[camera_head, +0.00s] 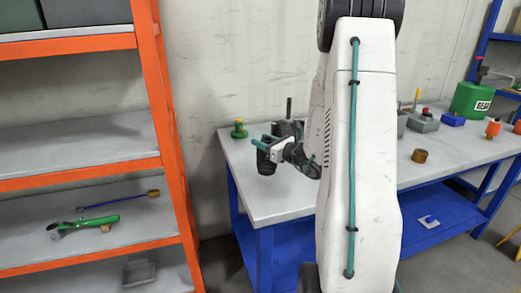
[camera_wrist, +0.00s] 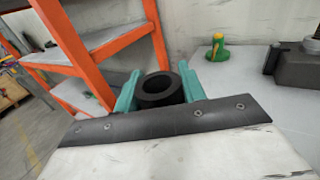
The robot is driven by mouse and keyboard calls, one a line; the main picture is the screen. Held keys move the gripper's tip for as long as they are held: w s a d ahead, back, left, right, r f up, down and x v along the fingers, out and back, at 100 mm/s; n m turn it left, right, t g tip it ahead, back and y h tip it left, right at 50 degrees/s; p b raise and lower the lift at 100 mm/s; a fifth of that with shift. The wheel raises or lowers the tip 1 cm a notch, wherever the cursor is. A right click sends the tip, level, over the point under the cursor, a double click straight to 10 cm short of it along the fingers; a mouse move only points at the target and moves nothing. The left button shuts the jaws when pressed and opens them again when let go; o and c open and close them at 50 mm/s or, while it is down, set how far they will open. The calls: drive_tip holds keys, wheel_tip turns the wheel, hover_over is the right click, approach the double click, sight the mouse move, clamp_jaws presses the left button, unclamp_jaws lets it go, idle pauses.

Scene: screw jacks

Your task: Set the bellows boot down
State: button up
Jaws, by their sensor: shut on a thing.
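The bellows boot (camera_wrist: 161,99) is a black hollow cylinder, its round opening showing in the wrist view. My gripper (camera_wrist: 158,82) is shut on it, with one teal finger on each side. In the head view, the boot (camera_head: 266,162) hangs upright below my gripper (camera_head: 268,146), near the left end of the white-topped workbench (camera_head: 262,204). Its lower end is hard to see in the wrist view, and I cannot tell whether it touches the bench top.
A green and yellow part (camera_head: 239,130) stands at the bench's back left corner. A dark block with a post (camera_head: 289,124) is behind my gripper. An orange-framed shelf (camera_head: 160,110) stands to the left. Several parts, including a brown ring (camera_head: 419,156), occupy the bench's right side.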

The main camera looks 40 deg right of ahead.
drive_tip(key=w+f, duration=0.2)
drive_tip(key=f, duration=0.1)
drive_tip(key=shift+d, duration=0.2)
drive_tip(key=shift+f, duration=0.3)
drive_tip(key=shift+f, duration=0.15)
drive_tip(key=o, duration=1)
